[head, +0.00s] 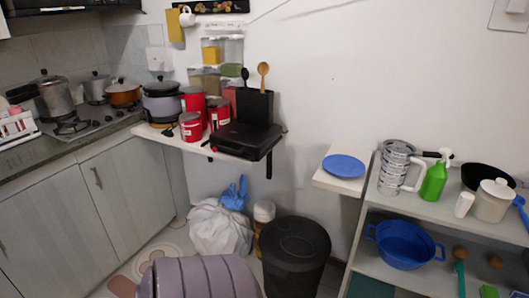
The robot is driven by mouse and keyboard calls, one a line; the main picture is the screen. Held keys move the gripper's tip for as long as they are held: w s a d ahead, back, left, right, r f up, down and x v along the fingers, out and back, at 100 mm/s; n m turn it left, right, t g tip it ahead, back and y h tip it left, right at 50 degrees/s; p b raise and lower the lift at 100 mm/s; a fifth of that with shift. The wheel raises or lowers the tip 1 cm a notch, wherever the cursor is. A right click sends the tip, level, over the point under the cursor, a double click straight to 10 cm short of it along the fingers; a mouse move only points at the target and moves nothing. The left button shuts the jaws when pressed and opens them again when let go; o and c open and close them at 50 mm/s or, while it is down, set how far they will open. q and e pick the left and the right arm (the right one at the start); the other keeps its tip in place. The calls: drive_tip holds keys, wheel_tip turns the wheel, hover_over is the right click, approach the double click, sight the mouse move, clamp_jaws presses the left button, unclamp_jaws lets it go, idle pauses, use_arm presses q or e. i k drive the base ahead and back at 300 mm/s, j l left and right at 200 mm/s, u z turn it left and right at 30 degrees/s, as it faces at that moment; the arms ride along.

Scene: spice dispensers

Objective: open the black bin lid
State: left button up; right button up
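The black bin (294,268) stands on the floor at the bottom middle of the head view, near the white wall and left of the shelf unit. Its round black lid (296,238) lies on top and looks closed. The lower part of the bin is cut off by the picture's edge. Neither of my grippers shows in this view.
A white bag (219,232) and a jar-like container (264,211) stand left of the bin. A wall shelf with a black case (246,139) and a small ledge with a blue plate (344,165) are above. A mauve ribbed object (200,278) fills the bottom foreground.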

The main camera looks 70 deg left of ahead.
sight(294, 244)
drive_tip(key=j+u, duration=0.15)
drive_tip(key=u, duration=1.75)
